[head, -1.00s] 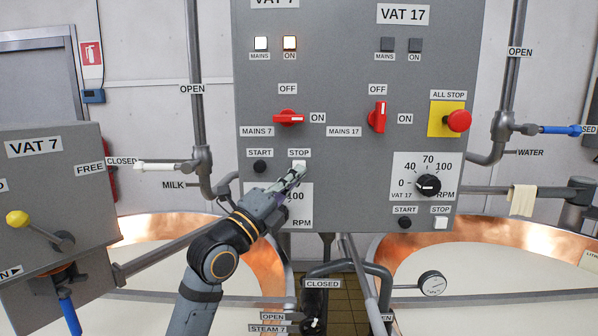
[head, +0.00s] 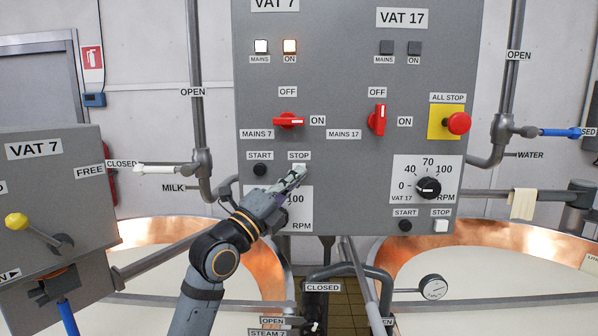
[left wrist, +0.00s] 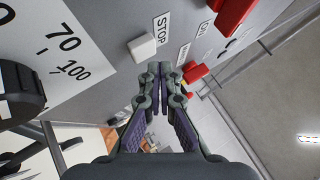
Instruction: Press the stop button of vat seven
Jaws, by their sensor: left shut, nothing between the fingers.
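The grey control panel (head: 340,80) carries vat 7's controls on its left half. The white stop button of vat seven shows in the left wrist view (left wrist: 142,47), close to my fingertips and clear of them in the picture. In the head view it is mostly hidden behind the fingers, just under its STOP label (head: 299,155). My left gripper (head: 298,174) is shut and empty, with its tips at the panel; it also shows in the left wrist view (left wrist: 160,78). I cannot tell whether it touches the panel. Vat 7's ON lamp (head: 289,46) is lit. My right gripper is out of view.
The black start button (head: 260,170) is left of the stop button. The red mains 7 switch (head: 288,121) is above, and the speed dial (left wrist: 20,95) is nearby. Vat 17's stop button (head: 441,225) and the red all-stop button (head: 458,122) are farther right. Pipes run below.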

